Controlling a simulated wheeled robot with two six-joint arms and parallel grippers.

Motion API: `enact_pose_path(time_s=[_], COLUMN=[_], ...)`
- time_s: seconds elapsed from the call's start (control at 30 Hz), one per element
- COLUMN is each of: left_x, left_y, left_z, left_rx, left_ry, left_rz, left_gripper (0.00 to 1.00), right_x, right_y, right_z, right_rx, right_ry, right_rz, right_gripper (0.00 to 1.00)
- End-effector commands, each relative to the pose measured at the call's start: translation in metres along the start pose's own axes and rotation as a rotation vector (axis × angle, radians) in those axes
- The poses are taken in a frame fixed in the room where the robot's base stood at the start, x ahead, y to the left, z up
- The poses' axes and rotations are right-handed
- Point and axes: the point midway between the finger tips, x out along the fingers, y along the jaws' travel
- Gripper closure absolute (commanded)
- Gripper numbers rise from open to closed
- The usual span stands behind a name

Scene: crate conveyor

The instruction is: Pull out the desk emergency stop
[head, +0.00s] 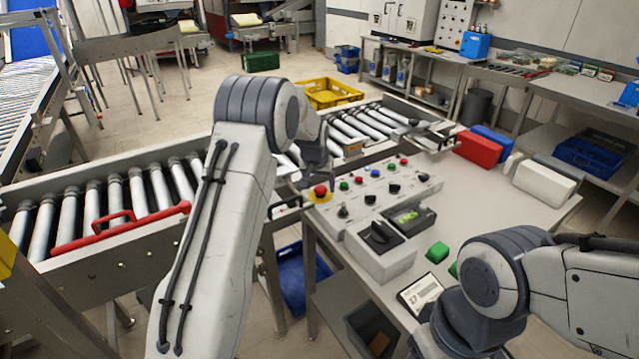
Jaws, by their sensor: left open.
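The desk emergency stop (320,191) is a red mushroom button on a yellow base, at the far left end of the grey control panel (385,194) on the desk. My left gripper (313,180) is over the emergency stop, pointing down, with its fingers at or just above the red knob. I count it as open; whether the fingers touch the knob I cannot tell. My left forearm stands in front of part of the conveyor. My right arm comes in at the lower right, and its gripper is out of the picture.
The panel carries several small coloured buttons and black knobs. In front are a grey box with a black rotary switch (379,236), a green block (437,252) and a small display (422,296). Red and blue bins (479,149) stand farther back. A roller conveyor (110,205) lies left.

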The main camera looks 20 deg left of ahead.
Motion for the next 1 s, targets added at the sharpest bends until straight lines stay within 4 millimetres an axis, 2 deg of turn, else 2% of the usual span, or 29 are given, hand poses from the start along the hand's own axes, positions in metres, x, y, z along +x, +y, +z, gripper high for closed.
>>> enact_pose_path(time_s=[0.23, 0.27, 0.3, 0.43, 0.47, 1.0], left_x=[0.0012, 0.0012, 0.0011, 0.001, 0.001, 0.0008], left_y=[-0.0001, -0.0001, -0.0002, -0.0002, -0.0002, -0.0002], left_z=[0.0002, 0.0002, 0.0002, 0.0003, 0.0003, 0.0004], left_rx=[0.0, 0.0, 0.0, 0.0, 0.0, -0.001], left_ry=[0.0, 0.0, 0.0, 0.0, 0.0, -0.001], left_rz=[0.0, 0.0, 0.0, 0.0, 0.0, 0.0], left_gripper=[0.24, 0.32, 0.47, 0.97, 1.0, 1.0], right_x=[0.0, 0.0, 0.0, 0.0, 0.0, 0.0], right_y=[0.0, 0.0, 0.0, 0.0, 0.0, 0.0], right_z=[0.0, 0.0, 0.0, 0.0, 0.0, 0.0], right_rx=[0.0, 0.0, 0.0, 0.0, 0.0, 0.0], right_ry=[0.0, 0.0, 0.0, 0.0, 0.0, 0.0], right_rz=[0.0, 0.0, 0.0, 0.0, 0.0, 0.0], right_gripper=[0.5, 0.5, 0.5, 0.5, 0.5, 0.5])
